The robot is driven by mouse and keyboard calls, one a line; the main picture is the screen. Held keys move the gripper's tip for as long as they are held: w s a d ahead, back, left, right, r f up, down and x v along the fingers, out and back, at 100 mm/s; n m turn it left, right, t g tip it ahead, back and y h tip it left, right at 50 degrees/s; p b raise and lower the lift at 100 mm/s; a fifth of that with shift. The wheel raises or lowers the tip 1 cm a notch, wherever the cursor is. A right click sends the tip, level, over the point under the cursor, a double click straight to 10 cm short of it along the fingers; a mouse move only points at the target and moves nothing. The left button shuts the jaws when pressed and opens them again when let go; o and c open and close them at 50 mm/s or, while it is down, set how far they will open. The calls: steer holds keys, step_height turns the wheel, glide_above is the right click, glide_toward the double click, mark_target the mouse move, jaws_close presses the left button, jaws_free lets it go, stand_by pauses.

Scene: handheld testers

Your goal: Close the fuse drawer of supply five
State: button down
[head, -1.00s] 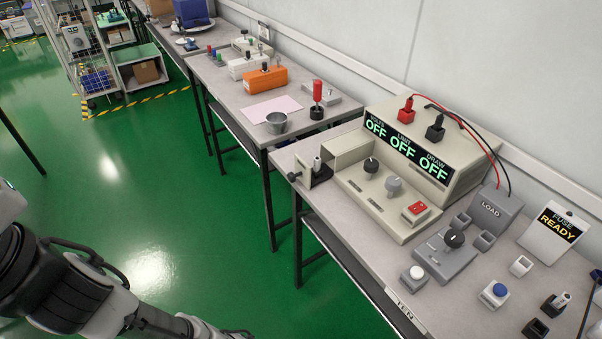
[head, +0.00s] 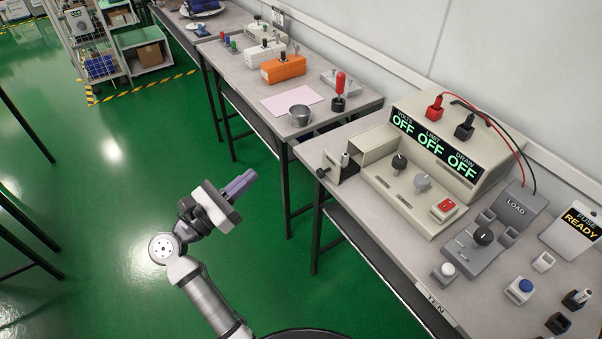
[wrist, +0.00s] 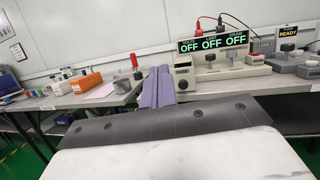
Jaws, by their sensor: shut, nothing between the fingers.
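A beige power supply (head: 455,150) stands on the near bench, its three displays reading OFF. At its left end a fuse drawer (head: 342,172) sticks out to the left, with a dark knob on its outer end and a small pale upright fuse in it. My gripper (head: 243,182) has purple fingers shut together and empty. It hangs over the floor left of the bench, apart from the drawer. In the wrist view the fingers (wrist: 158,85) point toward the supply (wrist: 212,58), just left of its left end, and hide part of that area.
A label reading TEN (head: 438,302) is on the bench's front edge. A grey load block (head: 515,208), a FUSE READY sign (head: 578,222) and several buttons lie to the right. A second bench holds a metal cup (head: 300,116) and an orange box (head: 283,69). Green floor is open at left.

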step_height(320, 180, down, 9)
steer(key=d+m+g, duration=0.2)
steer(key=d+g, duration=0.1)
steer(key=g, duration=0.1)
steer(key=p, duration=0.5)
glide_toward(331, 169)
steer(key=shift+w+d+r+y, duration=0.2)
steer(key=shift+w+d+y, duration=0.1)
steer(key=shift+w+d, duration=0.45)
steer(key=shift+w+d+f+t, duration=0.1)
steer(key=shift+w+d+t, duration=0.2)
steer(key=shift+d, duration=0.2)
steer(key=b+x, duration=0.1)
steer(key=x, duration=0.1)
steer(key=b+x, duration=0.1)
steer(key=x, duration=0.5)
steer(key=shift+s+d+f+b, duration=0.1)
steer(key=shift+s+f+b, duration=0.1)
steer(key=shift+f+b, duration=0.15)
steer(key=shift+r, duration=0.3)
steer(key=shift+d, duration=0.1)
